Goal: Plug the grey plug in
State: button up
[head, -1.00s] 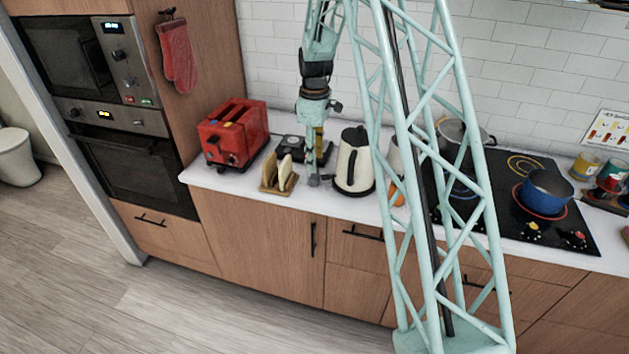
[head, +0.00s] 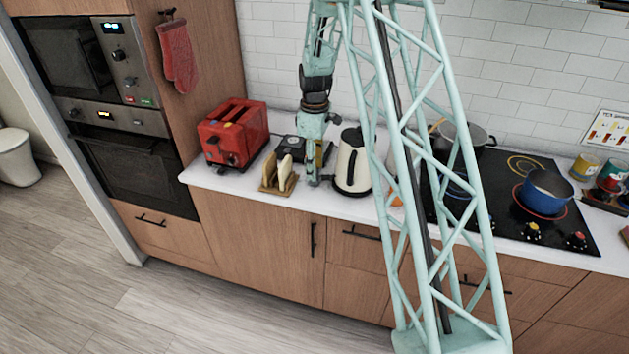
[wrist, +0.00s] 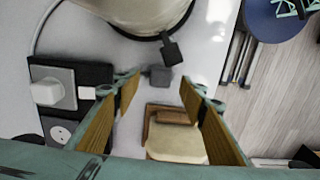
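The grey plug (wrist: 159,76) lies on the white counter beside the kettle, and it also shows in the head view (head: 314,181). My gripper (wrist: 160,88) is open and empty, pointing down over the counter. In the wrist view the plug appears between and just beyond the fingertips, and I see no grip on it. A black socket board (wrist: 92,72) is left of the fingers. It has a white plug (wrist: 48,90) in one socket and a bare round socket (wrist: 59,131) below. In the head view my arm partly hides the board.
The cream kettle (head: 353,167) stands right of my gripper, close to the plug. A toast rack (head: 277,185) with bread is just left of it, and a red toaster (head: 232,133) is further left. The counter's front edge is near.

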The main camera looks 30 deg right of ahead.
jog(key=shift+f, duration=2)
jog(key=shift+c, duration=0.7)
jog(key=c, duration=0.8)
